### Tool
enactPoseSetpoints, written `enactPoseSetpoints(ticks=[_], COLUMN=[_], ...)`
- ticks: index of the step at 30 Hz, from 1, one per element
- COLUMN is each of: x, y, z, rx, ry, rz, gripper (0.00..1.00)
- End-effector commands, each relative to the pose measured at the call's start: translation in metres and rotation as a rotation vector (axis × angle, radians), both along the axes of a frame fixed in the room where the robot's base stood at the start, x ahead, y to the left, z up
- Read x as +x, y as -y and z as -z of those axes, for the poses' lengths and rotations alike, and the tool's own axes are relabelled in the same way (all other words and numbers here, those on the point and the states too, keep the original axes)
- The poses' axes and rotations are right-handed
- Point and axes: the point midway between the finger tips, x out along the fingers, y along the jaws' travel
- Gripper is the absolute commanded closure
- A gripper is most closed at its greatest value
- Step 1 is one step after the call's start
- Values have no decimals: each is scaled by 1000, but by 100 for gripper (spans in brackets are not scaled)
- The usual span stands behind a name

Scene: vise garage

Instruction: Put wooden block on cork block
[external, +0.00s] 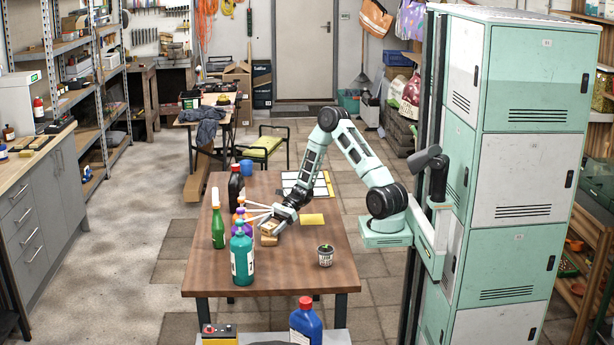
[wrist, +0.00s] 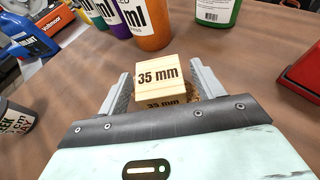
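The pale wooden block marked "35 mm" (wrist: 159,74) lies between my gripper's fingertips in the wrist view. My gripper (wrist: 162,84) appears open, with narrow gaps beside the block; contact is hard to judge. A darker brown face with a second "35 mm" mark (wrist: 163,104) shows at the near side; part of it is hidden by my gripper's body. I cannot tell whether it is the block's shaded side or the cork block. In the external view my gripper (external: 272,222) is low over the table, and a small tan block (external: 268,240) shows just below it.
On the wooden table (external: 300,270), a green spray bottle (external: 218,228), a teal bottle (external: 242,260) and a dark bottle (external: 236,187) stand left of my gripper. A small can (external: 325,256) stands to the right. The table's front right is clear.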

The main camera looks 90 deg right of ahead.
Motion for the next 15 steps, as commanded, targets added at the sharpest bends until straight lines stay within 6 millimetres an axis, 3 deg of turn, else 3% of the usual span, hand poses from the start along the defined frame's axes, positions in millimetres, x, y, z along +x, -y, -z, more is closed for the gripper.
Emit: enactPoseSetpoints(ticks=[8,15], x=[-1,-27], y=[1,29], z=[-5,-19], rx=[0,-4], ry=[0,1], rz=[1,4], gripper=[33,33])
